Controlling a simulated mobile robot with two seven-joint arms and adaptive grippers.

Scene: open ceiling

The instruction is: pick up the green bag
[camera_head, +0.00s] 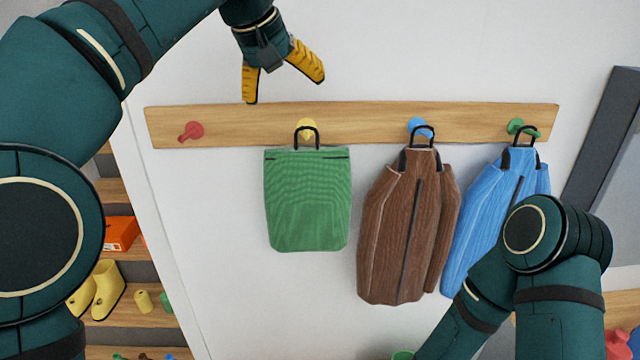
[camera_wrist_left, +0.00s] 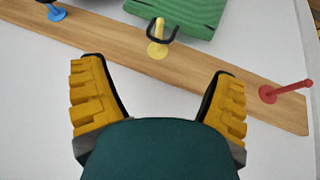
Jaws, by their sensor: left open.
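The green bag (camera_head: 307,200) hangs by its black handle loop (camera_head: 306,138) from the yellow peg (camera_head: 307,125) on a wooden wall rail. My left gripper (camera_head: 278,88) is open and empty, above the rail and a little left of the yellow peg. In the left wrist view its two yellow fingers (camera_wrist_left: 160,90) are spread apart, with the yellow peg (camera_wrist_left: 157,40), the dark handle loop and part of the green bag (camera_wrist_left: 180,12) beyond them. My right arm comes in at the lower right; its gripper is not in view.
The rail (camera_head: 360,112) also has a free red peg (camera_head: 190,131), a brown jacket (camera_head: 405,225) on the blue peg and a blue jacket (camera_head: 490,220) on the green peg. Shelves with yellow boots (camera_head: 98,289) and an orange box (camera_head: 120,233) stand at left. The wall above the rail is bare.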

